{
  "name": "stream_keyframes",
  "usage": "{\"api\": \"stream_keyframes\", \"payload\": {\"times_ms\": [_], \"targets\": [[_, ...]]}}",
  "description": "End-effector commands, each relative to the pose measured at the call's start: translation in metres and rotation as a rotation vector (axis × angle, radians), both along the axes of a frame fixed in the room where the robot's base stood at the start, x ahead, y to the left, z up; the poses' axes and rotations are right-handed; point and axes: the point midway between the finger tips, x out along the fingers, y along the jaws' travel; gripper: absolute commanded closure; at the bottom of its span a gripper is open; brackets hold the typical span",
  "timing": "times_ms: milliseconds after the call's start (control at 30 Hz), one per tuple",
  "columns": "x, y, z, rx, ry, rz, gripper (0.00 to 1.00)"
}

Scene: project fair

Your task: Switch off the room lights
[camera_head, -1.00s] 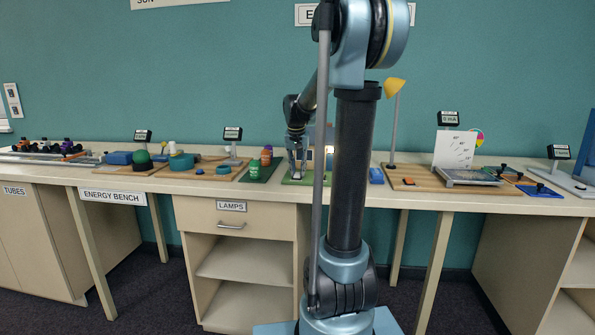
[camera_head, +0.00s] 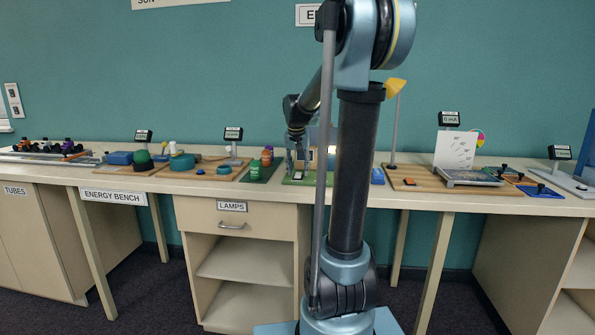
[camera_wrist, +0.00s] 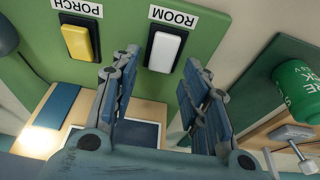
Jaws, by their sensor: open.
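The white rocker switch labelled ROOM (camera_wrist: 165,52) is on a green panel (camera_wrist: 120,28) in the wrist view, where the labels read upside down. A yellow switch labelled PORCH (camera_wrist: 77,42) is beside it. My gripper (camera_wrist: 155,78) is open and empty, its two blue-grey fingers apart, with the white switch showing between and beyond the tips. I cannot tell whether they touch the panel. In the head view my gripper (camera_head: 298,158) is over the green board (camera_head: 290,181) on the bench, left of my column. The small model house (camera_head: 310,158) is partly hidden.
A green canister (camera_wrist: 298,88) and a metal clamp (camera_wrist: 292,136) are close at the right in the wrist view. A bright glow (camera_wrist: 40,141) shows at the left.

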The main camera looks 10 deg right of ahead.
Motion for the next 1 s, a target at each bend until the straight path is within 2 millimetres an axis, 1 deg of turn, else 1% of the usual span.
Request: {"api": "stream_keyframes", "payload": {"times_ms": [167,400,600,800,1000], "targets": [[-0.006,0.002,0.021,0.000,0.000,0.000,0.58],[-0.018,0.006,0.062,0.000,0.001,0.000,0.58],[-0.026,0.009,0.091,0.000,0.001,0.001,0.58],[-0.030,0.011,0.107,0.001,0.001,0.001,0.58],[-0.031,0.011,0.110,0.001,0.001,0.001,0.58]]}}
